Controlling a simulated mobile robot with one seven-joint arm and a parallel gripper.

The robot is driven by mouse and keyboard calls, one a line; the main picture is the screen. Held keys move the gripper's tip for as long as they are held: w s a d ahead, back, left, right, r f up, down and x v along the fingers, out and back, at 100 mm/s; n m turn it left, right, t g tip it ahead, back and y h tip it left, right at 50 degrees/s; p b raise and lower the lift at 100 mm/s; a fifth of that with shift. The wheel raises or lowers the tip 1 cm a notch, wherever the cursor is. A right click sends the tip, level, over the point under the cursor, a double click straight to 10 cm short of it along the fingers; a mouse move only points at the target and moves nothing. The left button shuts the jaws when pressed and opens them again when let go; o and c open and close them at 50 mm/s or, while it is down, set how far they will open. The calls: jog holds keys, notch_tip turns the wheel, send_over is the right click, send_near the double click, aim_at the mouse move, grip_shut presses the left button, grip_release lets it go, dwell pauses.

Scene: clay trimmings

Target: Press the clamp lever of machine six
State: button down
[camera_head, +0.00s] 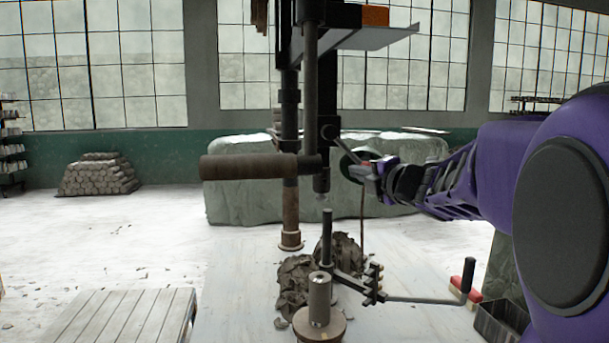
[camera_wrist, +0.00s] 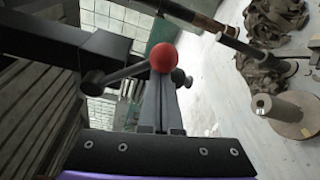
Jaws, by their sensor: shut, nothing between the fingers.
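A lever with a red ball knob (camera_wrist: 163,57) shows in the middle of the wrist view. Its dark arm (camera_wrist: 122,73) runs left to a round pivot on the machine's dark bar. In the head view the lever (camera_head: 346,152) slants down right from the dark machine column (camera_head: 326,100). My gripper (camera_wrist: 163,82) is shut and empty, and its fingertips reach up to the red knob, which partly covers them. I cannot tell whether they touch it. In the head view my gripper (camera_head: 362,174) is beside the column. No machine number is readable.
A thick horizontal brown roller (camera_head: 260,167) sticks out left of the column. Below are a cylinder on a round base (camera_head: 319,300), grey clay trimmings (camera_head: 293,285) and a crank handle (camera_head: 425,299). A slatted pallet (camera_head: 120,318) lies at the lower left.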

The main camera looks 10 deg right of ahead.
jog(key=d+r+n+g+h+p, duration=0.1)
jog(key=d+r+n+h+p, duration=0.1)
jog(key=d+r+n+p, duration=0.2)
jog(key=shift+r+n, duration=1.25)
jog(key=shift+n, duration=0.55)
